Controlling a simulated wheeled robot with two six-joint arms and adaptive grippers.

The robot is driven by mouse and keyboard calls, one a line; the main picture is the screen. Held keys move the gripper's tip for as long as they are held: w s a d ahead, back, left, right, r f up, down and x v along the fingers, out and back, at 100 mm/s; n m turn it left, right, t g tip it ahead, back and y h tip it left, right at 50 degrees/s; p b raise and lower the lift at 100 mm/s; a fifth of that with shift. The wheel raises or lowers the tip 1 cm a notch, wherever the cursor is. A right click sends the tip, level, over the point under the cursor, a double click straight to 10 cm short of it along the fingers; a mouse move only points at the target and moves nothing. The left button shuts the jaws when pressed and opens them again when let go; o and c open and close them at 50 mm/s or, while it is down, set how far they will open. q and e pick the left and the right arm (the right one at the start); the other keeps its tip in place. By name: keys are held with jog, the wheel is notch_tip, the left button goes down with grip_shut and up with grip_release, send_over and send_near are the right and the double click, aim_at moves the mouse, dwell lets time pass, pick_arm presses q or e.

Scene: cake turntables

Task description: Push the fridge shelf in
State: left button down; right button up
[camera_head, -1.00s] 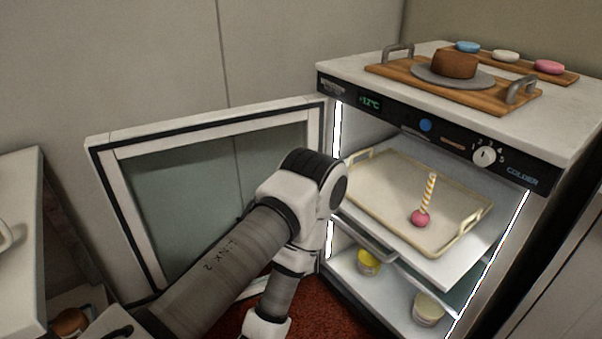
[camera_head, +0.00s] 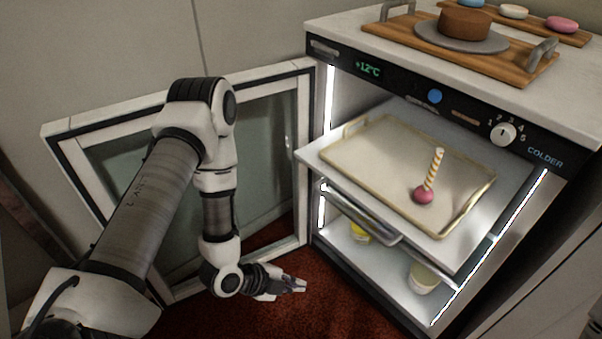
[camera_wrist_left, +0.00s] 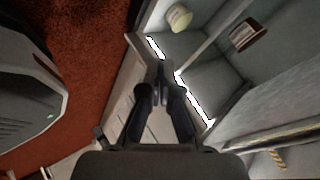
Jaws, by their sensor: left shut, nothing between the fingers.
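The white fridge shelf (camera_head: 322,171) sticks out of the open fridge in the head view, with a metal handle bar (camera_head: 366,216) along its front. It carries a beige tray (camera_head: 385,193) holding a pink ball with a striped stick (camera_head: 427,185). My left gripper (camera_head: 300,286) is shut and empty, low in front of the fridge, left of and below the shelf's front and apart from it. Its closed fingers also show in the left wrist view (camera_wrist_left: 160,78). My right gripper is not in view.
The fridge door (camera_head: 180,100) stands open behind my left arm. Yellow (camera_head: 359,233) and cream (camera_head: 423,278) cups sit on the fridge floor under the shelf. A board with a cake (camera_head: 466,22) is on top. Red carpet (camera_head: 270,318) is free in front.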

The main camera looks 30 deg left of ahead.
pick_arm(q)
jog(key=w+a+r+m+t+h, duration=0.1)
jog(key=w+a+r+m+t, duration=0.25)
jog(key=w+r, duration=0.2)
jog(key=t+p, duration=0.1)
jog(key=t, duration=0.5)
send_near(310, 165)
jog(key=shift+m+y, duration=0.25)
jog(key=shift+y, duration=0.05)
jog(key=b+x, duration=0.6)
jog(key=shift+w+d+f, duration=0.1)
jog(key=shift+w+d, duration=0.2)
jog(key=shift+w, duration=0.2)
